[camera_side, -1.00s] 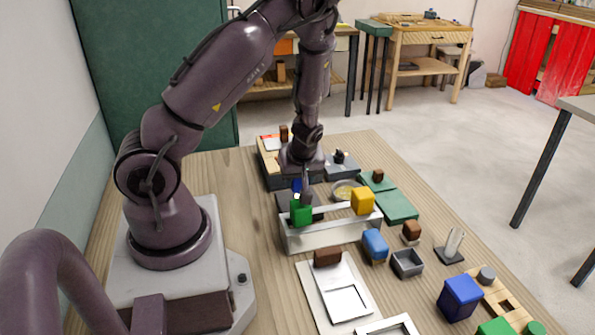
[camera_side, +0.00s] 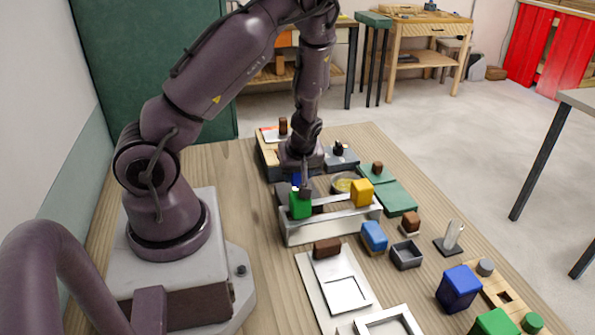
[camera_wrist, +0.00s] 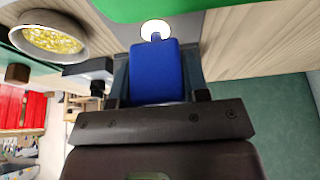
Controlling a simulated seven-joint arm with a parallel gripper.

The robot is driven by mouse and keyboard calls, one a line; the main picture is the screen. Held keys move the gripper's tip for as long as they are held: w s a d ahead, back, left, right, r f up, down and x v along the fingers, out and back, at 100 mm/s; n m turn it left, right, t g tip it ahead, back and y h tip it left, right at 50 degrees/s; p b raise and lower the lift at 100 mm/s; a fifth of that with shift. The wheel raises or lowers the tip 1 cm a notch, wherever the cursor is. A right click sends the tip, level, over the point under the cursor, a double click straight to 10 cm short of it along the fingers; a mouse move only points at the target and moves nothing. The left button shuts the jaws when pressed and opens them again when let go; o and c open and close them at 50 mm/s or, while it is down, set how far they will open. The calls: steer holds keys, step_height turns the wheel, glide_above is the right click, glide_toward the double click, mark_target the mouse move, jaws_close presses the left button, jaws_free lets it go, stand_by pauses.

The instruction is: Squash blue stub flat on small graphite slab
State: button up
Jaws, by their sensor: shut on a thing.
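My gripper (camera_side: 304,189) points down behind the metal rack, close to the green block. In the wrist view, its fingers (camera_wrist: 157,78) are shut on a blue stub (camera_wrist: 154,62) with a round white end (camera_wrist: 156,29). In the side view only a small bit of blue (camera_side: 296,180) shows beside the fingers. A dark grey slab (camera_side: 343,158) with a black knob lies behind and to the right of the gripper. I cannot tell if it is the small graphite slab, or whether the stub touches anything.
The metal rack (camera_side: 330,228) carries a green block (camera_side: 300,206) and a yellow block (camera_side: 361,193). A bowl of yellow bits (camera_wrist: 52,36) is nearby. Green mats (camera_side: 397,199), a blue block (camera_side: 374,236) and an open grey box (camera_side: 406,255) stand to the right.

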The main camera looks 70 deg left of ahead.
stand_by(0.4)
steer(key=shift+r, duration=3)
